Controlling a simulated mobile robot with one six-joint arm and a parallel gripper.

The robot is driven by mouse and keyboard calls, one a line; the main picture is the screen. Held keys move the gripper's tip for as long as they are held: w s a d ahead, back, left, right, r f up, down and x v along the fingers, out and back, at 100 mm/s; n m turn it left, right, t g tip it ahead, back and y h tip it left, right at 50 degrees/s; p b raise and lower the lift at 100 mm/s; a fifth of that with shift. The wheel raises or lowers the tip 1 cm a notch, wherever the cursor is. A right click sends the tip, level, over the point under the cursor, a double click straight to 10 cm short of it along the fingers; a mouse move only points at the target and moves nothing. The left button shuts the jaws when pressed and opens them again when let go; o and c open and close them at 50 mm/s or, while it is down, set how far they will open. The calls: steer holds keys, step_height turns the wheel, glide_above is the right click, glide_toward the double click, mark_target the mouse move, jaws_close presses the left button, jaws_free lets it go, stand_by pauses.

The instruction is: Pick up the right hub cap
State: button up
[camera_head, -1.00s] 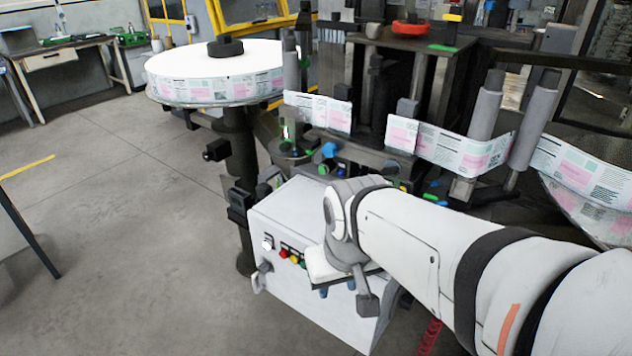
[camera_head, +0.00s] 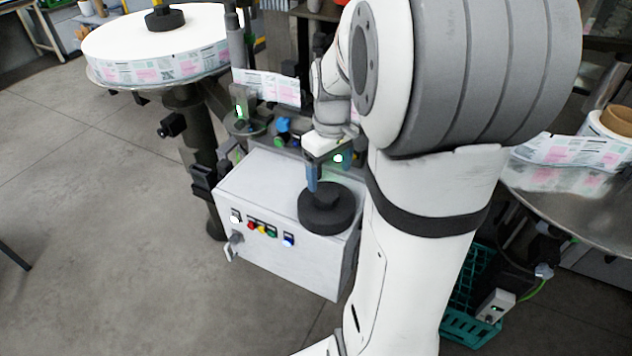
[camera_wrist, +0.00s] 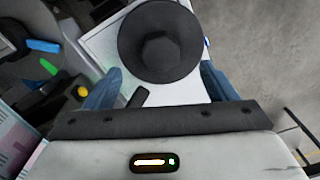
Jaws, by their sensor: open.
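A black round hub cap with a raised knob (camera_head: 327,212) lies flat on the white control box (camera_head: 262,190). In the wrist view the hub cap (camera_wrist: 160,42) is at the top middle, with its six-sided knob facing the camera. My gripper (camera_head: 324,178) is just above the knob, pointing down. Its blue fingers are spread apart on either side of the cap's lower part in the wrist view (camera_wrist: 160,80), with nothing held. Whether a finger touches the cap I cannot tell. Another black hub cap (camera_head: 165,18) sits on the left label reel (camera_head: 155,45).
Buttons and a handle are on the box's front (camera_head: 262,229). Label web and machine posts (camera_head: 238,45) stand behind the box. The right reel (camera_head: 590,150) shows a bare brown core (camera_head: 617,120). A teal crate (camera_head: 468,325) is on the floor at right. Floor at left is clear.

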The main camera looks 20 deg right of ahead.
mark_target(327, 192)
steer(key=f, duration=0.2)
steer(key=f+p, duration=0.1)
steer(key=f, duration=0.3)
steer(key=shift+w+a+f, duration=0.1)
steer(key=shift+w+f, duration=0.2)
steer(key=c, duration=1.6)
